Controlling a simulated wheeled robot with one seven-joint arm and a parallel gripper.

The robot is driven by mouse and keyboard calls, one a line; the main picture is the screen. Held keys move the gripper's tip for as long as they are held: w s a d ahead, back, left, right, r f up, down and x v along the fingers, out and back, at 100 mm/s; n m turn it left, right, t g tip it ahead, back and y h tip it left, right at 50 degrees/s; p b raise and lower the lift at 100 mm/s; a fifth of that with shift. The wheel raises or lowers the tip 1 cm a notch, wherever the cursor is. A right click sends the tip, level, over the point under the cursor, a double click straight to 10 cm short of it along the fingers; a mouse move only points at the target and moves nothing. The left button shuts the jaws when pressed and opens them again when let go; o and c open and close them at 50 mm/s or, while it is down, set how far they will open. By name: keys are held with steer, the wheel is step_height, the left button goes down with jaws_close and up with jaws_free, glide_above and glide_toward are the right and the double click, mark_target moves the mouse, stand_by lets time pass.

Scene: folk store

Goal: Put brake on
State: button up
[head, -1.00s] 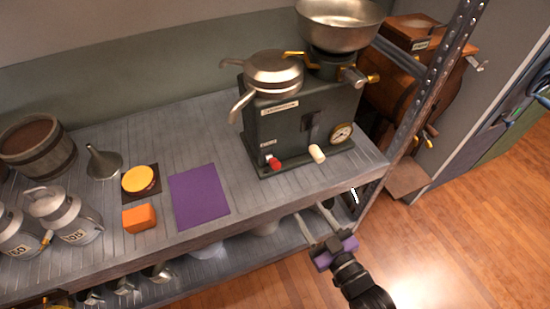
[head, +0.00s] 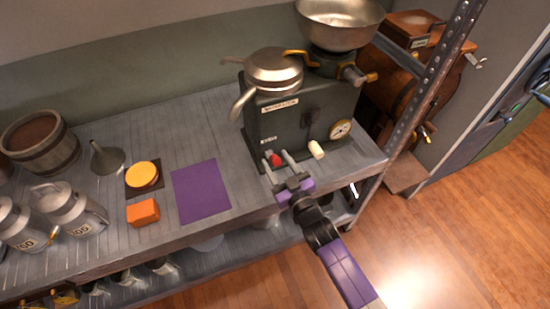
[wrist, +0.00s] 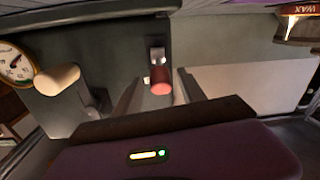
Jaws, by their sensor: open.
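The dark green machine (head: 300,125) stands at the right end of the shelf. A short lever with a red knob (head: 274,159) sticks out low on its front, under a small label too small to read. My gripper (head: 279,161) is open at the machine's front, with one finger on each side of the red knob. In the wrist view the red knob (wrist: 161,88) shows between the two spread fingers, with gaps on both sides. Which control is the brake cannot be read from the labels.
A cream-coloured handle (head: 316,150) sits close right of my gripper, below a round gauge (head: 340,130). A purple mat (head: 201,192), an orange block (head: 143,212) and a yellow disc (head: 142,175) lie to the left. A metal post (head: 425,90) stands right of the machine.

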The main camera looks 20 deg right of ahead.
steer(key=shift+w+a, duration=0.15)
steer(key=shift+w, duration=0.5)
steer(key=shift+c, duration=0.2)
jaws_close()
steer(key=shift+f, duration=0.1)
stand_by(0.9)
